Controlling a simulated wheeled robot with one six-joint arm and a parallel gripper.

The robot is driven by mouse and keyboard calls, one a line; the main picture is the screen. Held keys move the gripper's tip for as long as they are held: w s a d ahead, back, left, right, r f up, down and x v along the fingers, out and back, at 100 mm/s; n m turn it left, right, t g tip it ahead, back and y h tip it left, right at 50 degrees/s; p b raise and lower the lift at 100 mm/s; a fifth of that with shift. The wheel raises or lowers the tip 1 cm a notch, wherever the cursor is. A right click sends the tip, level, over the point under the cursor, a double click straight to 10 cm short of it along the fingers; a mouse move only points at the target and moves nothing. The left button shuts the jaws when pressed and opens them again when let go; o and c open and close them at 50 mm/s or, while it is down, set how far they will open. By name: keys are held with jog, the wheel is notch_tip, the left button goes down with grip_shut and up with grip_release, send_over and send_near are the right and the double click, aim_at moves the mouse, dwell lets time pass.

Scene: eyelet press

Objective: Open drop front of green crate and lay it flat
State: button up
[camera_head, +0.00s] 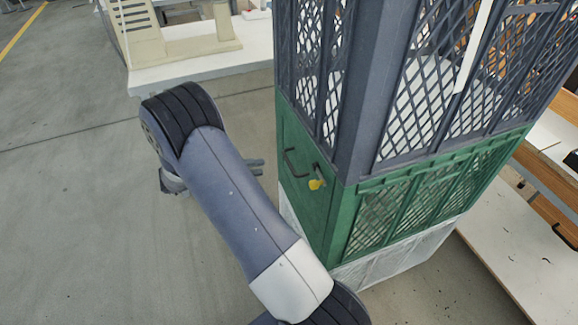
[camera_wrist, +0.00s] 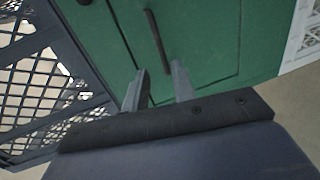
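The green crate (camera_head: 390,205) is the middle one of a stack. Its drop front (camera_head: 300,165) is upright and looks closed, with a black bar handle (camera_head: 293,163) and a yellow latch piece (camera_head: 317,184) near the right edge. My gripper (camera_head: 258,166) is left of the handle, partly hidden behind my arm. In the wrist view the green front (camera_wrist: 205,35) fills the top. The handle (camera_wrist: 155,35) slants down toward the gap between my fingers (camera_wrist: 158,68), which are apart. The handle's lower end appears close to the right fingertip; whether they touch is unclear.
A dark mesh crate (camera_head: 355,70) stands on top of the green one, and a white crate (camera_head: 395,258) is below it. A bench with a beige machine (camera_head: 195,42) is at the back left. White boards (camera_head: 520,245) lie at the right. The floor (camera_head: 90,200) at left is clear.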

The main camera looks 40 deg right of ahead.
aim_at(289, 162)
jog(key=p+x, duration=0.1)
jog(key=x, duration=0.9)
jog(key=shift+d+f, duration=0.1)
jog(key=shift+d, duration=0.3)
grip_shut()
